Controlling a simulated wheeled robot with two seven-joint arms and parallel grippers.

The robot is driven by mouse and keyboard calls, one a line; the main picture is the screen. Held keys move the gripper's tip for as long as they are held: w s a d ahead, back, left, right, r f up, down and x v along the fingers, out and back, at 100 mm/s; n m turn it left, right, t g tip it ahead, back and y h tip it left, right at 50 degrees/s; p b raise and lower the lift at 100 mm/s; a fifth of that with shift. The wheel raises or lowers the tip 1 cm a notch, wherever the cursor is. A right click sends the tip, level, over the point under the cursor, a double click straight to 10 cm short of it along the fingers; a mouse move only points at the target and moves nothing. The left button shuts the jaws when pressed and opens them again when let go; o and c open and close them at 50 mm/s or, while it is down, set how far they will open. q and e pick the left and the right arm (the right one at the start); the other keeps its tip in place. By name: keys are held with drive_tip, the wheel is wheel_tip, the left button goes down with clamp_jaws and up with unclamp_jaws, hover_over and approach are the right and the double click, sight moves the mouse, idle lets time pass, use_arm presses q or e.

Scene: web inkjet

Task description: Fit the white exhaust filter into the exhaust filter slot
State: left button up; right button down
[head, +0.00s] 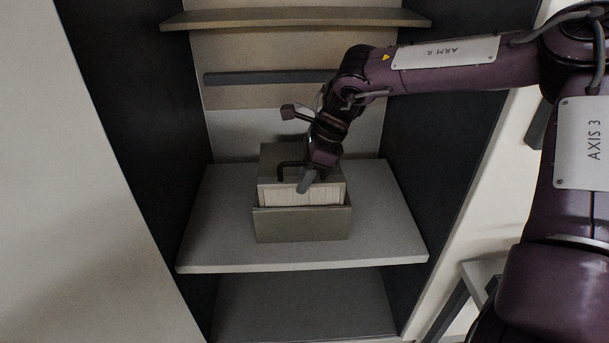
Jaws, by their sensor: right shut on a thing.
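The white exhaust filter (290,197) shows a pale pleated front under a grey-olive top with a dark handle. It is in or just above the exhaust filter slot (302,226), an open-topped grey-olive box on the middle shelf. A band of the white front still shows above the slot's front wall. How deep the lower part goes is hidden by that wall. My right gripper (306,180) reaches down from the upper right and is shut on the filter at its handle. The fingers cover part of the handle. My left gripper is not in view.
The box stands on a pale shelf (220,240) inside a cabinet with dark side walls (130,100). An upper shelf (290,18) and a dark horizontal bar (265,77) are behind and above. The shelf is clear left and right of the box.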

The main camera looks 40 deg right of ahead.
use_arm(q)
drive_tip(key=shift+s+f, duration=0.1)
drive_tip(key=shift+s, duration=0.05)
use_arm(e)
drive_tip(key=c, duration=1.1)
unclamp_jaws()
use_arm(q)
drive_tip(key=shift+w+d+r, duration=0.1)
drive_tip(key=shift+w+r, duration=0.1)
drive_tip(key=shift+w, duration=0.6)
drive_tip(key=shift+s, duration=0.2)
